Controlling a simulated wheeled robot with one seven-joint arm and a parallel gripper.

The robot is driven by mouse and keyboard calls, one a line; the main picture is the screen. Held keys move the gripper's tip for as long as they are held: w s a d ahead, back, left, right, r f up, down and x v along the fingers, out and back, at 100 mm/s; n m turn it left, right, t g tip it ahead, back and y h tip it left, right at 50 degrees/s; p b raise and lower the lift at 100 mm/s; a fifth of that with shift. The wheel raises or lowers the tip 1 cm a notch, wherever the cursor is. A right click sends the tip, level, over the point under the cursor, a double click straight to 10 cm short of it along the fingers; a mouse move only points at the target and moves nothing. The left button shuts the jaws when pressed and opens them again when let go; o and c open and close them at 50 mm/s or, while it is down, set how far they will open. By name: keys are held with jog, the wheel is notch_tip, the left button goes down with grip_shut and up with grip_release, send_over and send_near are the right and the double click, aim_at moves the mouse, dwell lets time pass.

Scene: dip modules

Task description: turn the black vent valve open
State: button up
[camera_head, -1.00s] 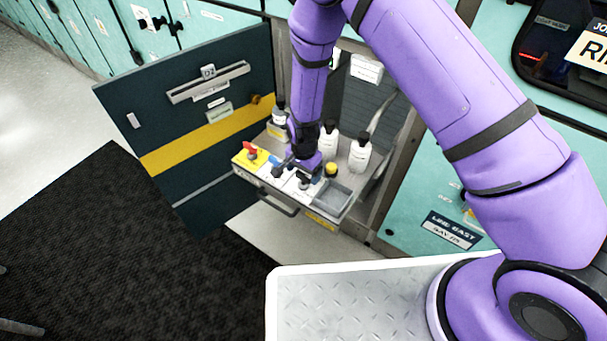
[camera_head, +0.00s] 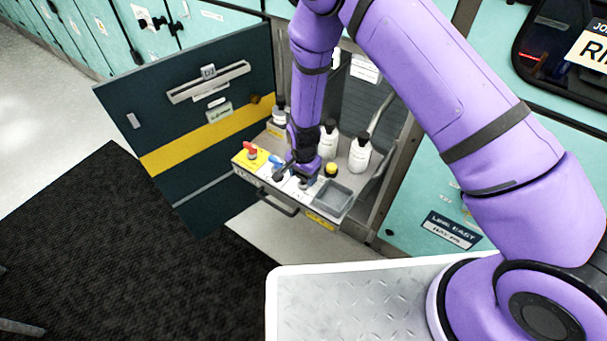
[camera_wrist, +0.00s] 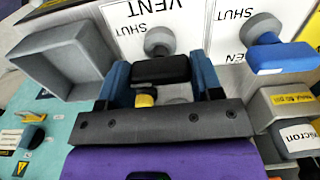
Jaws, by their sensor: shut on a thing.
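The black vent valve (camera_wrist: 160,70) shows in the wrist view, with its black handle in front of a round grey hub. My gripper (camera_wrist: 161,76) is shut on this handle, one blue finger at each side of it. A panel marked VENT and SHUT (camera_wrist: 145,16) lies behind it, upside down in this view. In the head view my gripper (camera_head: 301,172) is down at the front of the pulled-out shelf (camera_head: 322,220) and hides most of the black valve.
A blue valve (camera_wrist: 278,56) stands close at the right in the wrist view, and an open grey bin (camera_wrist: 62,62) at the left. The dark door (camera_head: 200,130) hangs open.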

jog(key=shift+n, duration=0.3)
jog(key=n, duration=0.8)
jog(key=shift+n, duration=0.3)
jog(key=n, duration=0.8)
jog(key=shift+n, duration=0.4)
jog(key=o, duration=0.9)
